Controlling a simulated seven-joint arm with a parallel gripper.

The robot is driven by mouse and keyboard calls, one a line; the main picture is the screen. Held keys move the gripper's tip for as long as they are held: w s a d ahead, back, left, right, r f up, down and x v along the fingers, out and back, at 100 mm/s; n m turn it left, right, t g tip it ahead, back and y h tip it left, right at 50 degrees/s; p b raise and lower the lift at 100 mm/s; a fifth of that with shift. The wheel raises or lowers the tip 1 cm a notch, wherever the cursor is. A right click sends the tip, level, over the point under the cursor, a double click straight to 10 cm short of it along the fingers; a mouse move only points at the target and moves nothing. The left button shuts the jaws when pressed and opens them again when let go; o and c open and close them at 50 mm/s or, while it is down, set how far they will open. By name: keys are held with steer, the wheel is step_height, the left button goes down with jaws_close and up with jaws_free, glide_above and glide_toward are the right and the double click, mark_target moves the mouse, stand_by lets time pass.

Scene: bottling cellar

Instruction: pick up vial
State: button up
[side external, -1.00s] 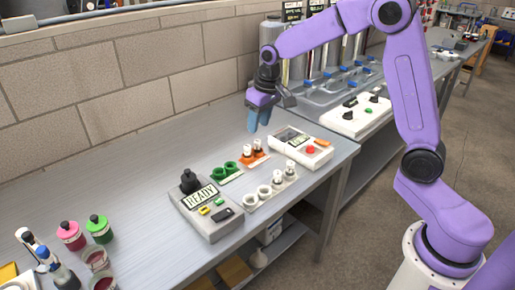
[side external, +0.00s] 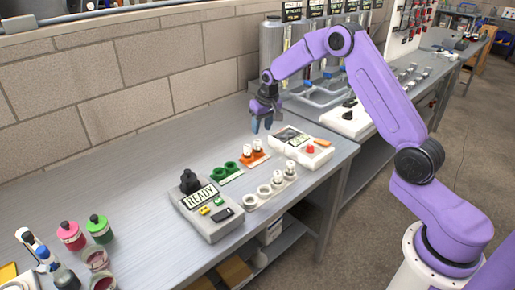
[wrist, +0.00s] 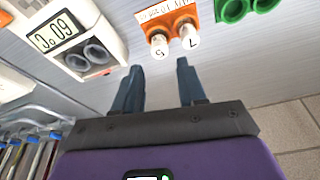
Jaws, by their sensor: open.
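Two small white-capped vials stand upright in an orange holder on the bench, a left vial (side external: 247,151) and a right vial (side external: 257,145). In the wrist view the caps show marks, one like an S (wrist: 159,45) and one like a 7 (wrist: 189,37). My gripper (side external: 262,127) is above the bench, behind the orange holder (side external: 252,159). It is open and empty, its blue fingers apart in the wrist view (wrist: 160,67), with the vials just beyond the tips.
A green two-cup holder (side external: 229,173) is beside the orange one. A white device with a display (wrist: 62,35) is on the other side. A grey READY box (side external: 207,212) stands nearer the front.

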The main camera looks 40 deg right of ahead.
mark_target(258, 141)
steer(key=x, duration=0.3)
steer(key=shift+w+f, duration=0.1)
steer(key=shift+f, duration=0.2)
steer(key=shift+w+x, duration=0.1)
steer(key=shift+x, duration=1.35)
steer(key=shift+w+x, duration=0.15)
steer(key=shift+x, duration=1.25)
steer(key=shift+d+r, duration=0.1)
steer(key=shift+d, duration=0.1)
jaws_close()
